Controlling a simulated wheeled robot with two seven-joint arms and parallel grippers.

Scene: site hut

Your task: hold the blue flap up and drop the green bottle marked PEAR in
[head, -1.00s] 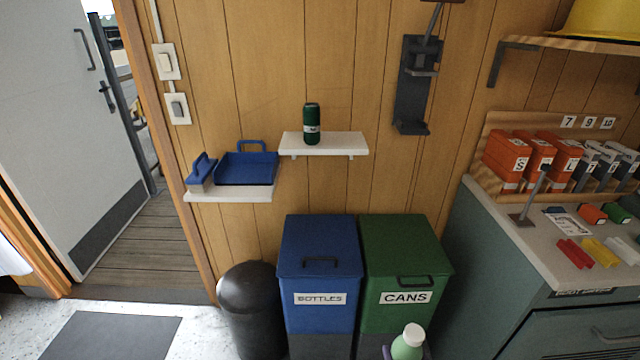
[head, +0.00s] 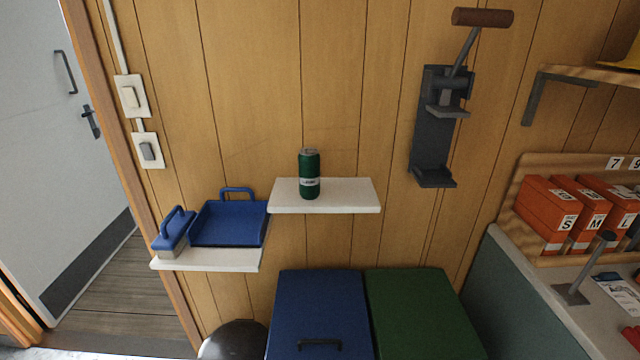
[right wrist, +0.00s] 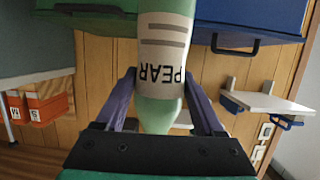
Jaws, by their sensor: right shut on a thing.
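The blue flap (head: 318,305) with its dark handle (head: 320,343) lies shut on the blue bin at the bottom of the head view. In the right wrist view, which looks upside down, the blue bin (right wrist: 262,15) and its handle (right wrist: 236,44) are at the upper right. My right gripper (right wrist: 160,82) is shut on the pale green bottle (right wrist: 158,112), whose white label reads PEAR. The bottle is held apart from the bins, in front of them. My right gripper is outside the head view. My left gripper is in neither view.
A green bin (head: 420,310) stands right of the blue one, a black bin (head: 232,342) left. Above are a small shelf (head: 335,195) with a dark green can (head: 309,174) and a wall-mounted can crusher (head: 438,125). A counter (head: 560,285) stands at right.

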